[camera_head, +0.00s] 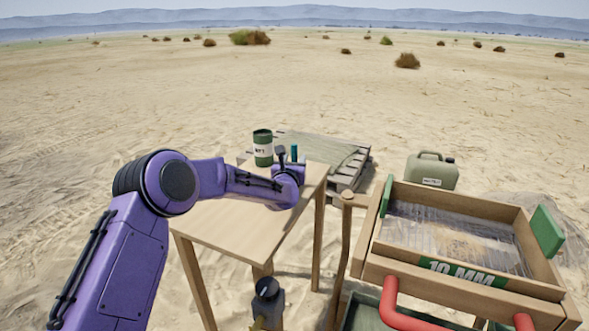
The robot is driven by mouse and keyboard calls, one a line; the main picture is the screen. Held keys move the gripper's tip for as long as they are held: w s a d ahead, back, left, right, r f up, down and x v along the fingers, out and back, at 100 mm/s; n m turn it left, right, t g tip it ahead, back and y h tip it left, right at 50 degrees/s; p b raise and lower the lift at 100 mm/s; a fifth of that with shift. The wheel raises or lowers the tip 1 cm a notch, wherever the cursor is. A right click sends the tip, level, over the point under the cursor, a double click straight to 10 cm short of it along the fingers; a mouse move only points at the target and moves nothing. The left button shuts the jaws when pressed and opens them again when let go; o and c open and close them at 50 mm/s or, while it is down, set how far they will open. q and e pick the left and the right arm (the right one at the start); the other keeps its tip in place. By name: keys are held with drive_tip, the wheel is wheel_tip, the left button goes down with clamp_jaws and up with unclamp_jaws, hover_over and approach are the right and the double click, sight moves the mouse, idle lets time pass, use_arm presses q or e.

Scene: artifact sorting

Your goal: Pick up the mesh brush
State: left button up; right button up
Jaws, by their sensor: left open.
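My left gripper (288,153) is over the far right part of the wooden table (228,228). Its two teal fingertips point away from me and stand apart, with nothing visible between them. I cannot make out a mesh brush; the purple wrist and forearm hide part of the tabletop. A green and white can (263,148) stands upright just left of the gripper, at the table's far side. My right gripper is not in view.
A wooden sieve box marked 10 MM (458,290) stands at right, with red handles (400,310) in front. A dark object (267,292) is below the table's near edge. The near tabletop is clear.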

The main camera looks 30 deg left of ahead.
use_arm(q)
drive_tip(key=shift+w+a, duration=0.2)
drive_tip(key=shift+w, duration=0.45)
clamp_jaws()
drive_tip(key=shift+r, duration=0.15)
